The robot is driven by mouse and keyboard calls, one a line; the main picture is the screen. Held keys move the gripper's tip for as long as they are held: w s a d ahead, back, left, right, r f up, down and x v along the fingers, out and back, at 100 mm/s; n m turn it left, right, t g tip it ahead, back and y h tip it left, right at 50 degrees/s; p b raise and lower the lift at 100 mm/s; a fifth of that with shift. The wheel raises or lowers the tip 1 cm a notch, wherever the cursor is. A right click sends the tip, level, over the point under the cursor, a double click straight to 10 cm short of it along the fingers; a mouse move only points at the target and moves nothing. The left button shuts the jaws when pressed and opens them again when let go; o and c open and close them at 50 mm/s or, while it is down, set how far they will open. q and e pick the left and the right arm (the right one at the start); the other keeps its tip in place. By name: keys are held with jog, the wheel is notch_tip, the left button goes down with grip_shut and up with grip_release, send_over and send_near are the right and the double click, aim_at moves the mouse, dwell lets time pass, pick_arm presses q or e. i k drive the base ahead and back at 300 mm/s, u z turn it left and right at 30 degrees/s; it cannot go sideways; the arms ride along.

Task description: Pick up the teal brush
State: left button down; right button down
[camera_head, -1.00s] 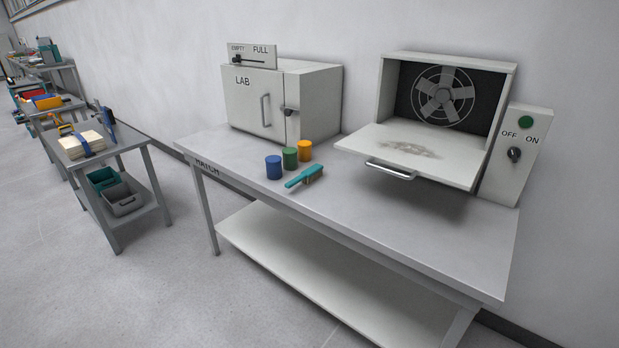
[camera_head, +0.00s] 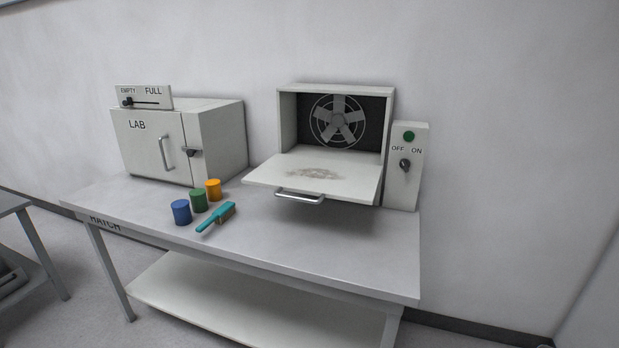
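The teal brush (camera_head: 217,219) lies on the grey table (camera_head: 330,256) near its front edge, in the head view. Its teal handle points toward the front left, and brown bristles show along its right side. It lies just right of a blue cylinder and in front of a green one. Neither of my grippers is in view.
Blue (camera_head: 181,212), green (camera_head: 198,200) and orange (camera_head: 213,190) cylinders stand behind the brush. A LAB cabinet (camera_head: 150,150) stands at the back left. A fan box (camera_head: 285,122) with its flap (camera_head: 270,172) lowered stands right, beside a switch panel (camera_head: 404,185). The table's front right is clear.

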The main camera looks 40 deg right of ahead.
aim_at(219, 215)
jog(key=u, duration=0.85)
jog(key=i, duration=1.95)
jog(key=z, duration=1.4)
